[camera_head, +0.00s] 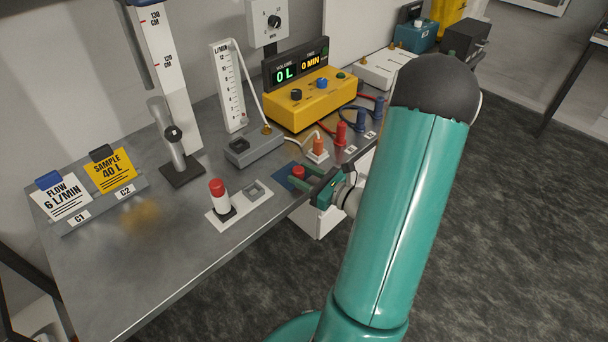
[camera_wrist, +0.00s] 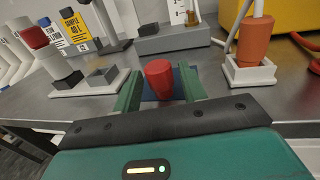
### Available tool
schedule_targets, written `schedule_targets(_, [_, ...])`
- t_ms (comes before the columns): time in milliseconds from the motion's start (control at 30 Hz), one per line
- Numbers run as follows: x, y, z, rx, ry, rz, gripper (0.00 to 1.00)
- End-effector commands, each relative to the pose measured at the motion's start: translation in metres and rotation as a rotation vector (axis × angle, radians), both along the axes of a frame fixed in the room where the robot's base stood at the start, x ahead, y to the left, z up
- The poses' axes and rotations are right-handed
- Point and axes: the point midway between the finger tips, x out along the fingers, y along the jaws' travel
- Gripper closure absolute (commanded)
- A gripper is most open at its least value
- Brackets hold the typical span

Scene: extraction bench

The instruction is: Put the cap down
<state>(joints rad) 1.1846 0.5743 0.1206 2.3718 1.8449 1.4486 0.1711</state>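A red cap (camera_head: 297,172) is at my gripper (camera_head: 315,188), by the bench's front edge. In the wrist view the red cap (camera_wrist: 159,79) stands upright between the two green fingers of my gripper (camera_wrist: 160,84). Narrow gaps show on both sides of it, so the fingers look open around it. A blue pad (camera_wrist: 179,82) lies under and behind the cap, and it also shows in the head view (camera_head: 286,172). The cap's underside is hidden, so I cannot tell for certain that it rests on the pad.
A white holder (camera_head: 240,209) with a red-topped cylinder (camera_head: 217,190) and an empty grey socket (camera_head: 254,190) stands left of my gripper. An orange plug (camera_head: 319,145) in a white base and a red plug (camera_head: 341,134) stand behind. Bare bench lies at front left.

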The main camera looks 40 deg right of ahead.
Motion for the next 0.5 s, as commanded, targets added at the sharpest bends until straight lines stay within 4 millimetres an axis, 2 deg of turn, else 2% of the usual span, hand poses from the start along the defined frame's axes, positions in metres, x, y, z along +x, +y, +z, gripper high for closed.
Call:
schedule_targets(167, [0.000,-0.001,0.003,-0.001,0.000,0.000,0.58])
schedule_targets(233, [-0.006,-0.003,0.002,0.000,0.001,-0.002,0.58])
schedule_targets(367, [-0.026,-0.007,0.003,0.000,0.001,-0.003,0.58])
schedule_targets(500, [-0.057,-0.013,0.003,0.000,0.001,-0.004,0.58])
